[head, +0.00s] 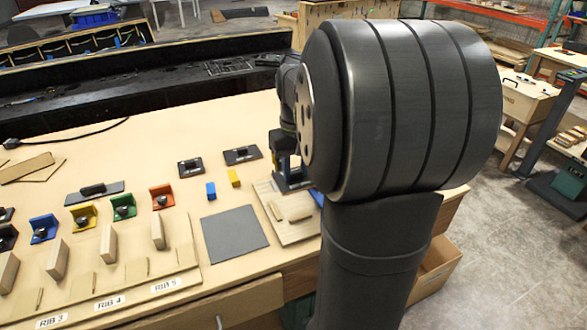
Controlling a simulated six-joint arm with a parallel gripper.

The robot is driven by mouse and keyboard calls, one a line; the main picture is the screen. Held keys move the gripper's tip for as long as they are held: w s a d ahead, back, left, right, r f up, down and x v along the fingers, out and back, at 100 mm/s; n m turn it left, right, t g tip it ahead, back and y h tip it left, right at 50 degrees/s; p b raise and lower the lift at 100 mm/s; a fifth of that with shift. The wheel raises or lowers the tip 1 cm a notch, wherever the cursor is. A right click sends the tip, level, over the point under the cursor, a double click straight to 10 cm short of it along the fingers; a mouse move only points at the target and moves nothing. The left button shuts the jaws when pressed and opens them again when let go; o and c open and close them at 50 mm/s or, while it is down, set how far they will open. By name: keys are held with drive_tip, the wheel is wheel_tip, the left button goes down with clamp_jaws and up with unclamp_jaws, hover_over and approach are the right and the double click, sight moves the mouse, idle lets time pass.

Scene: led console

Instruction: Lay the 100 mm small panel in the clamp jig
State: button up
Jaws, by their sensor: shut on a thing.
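My gripper (286,166) is at the upper part of a light wooden board with raised wooden blocks (272,226), which looks like the clamp jig. It is shut on a small dark blue-grey plate (292,183), seemingly the small panel, low over the board's upper edge. I cannot tell whether the plate touches the board. My large arm link hides the right side of the gripper, the plate and the board. A bit of blue (317,197) shows at the board's right side.
Two dark plates (190,167) (242,155) lie behind. A grey mat (235,236) lies bare. Coloured brackets (123,206) and a labelled rib rack (110,300) fill the left.

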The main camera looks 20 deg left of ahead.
drive_tip(key=shift+w+f, duration=0.3)
drive_tip(key=shift+f, duration=3)
drive_tip(key=shift+f, duration=1.15)
drive_tip(key=o, duration=1.1)
drive_tip(key=shift+r, duration=0.1)
wheel_tip(320, 180, up, 17)
drive_tip(key=shift+r, duration=0.1)
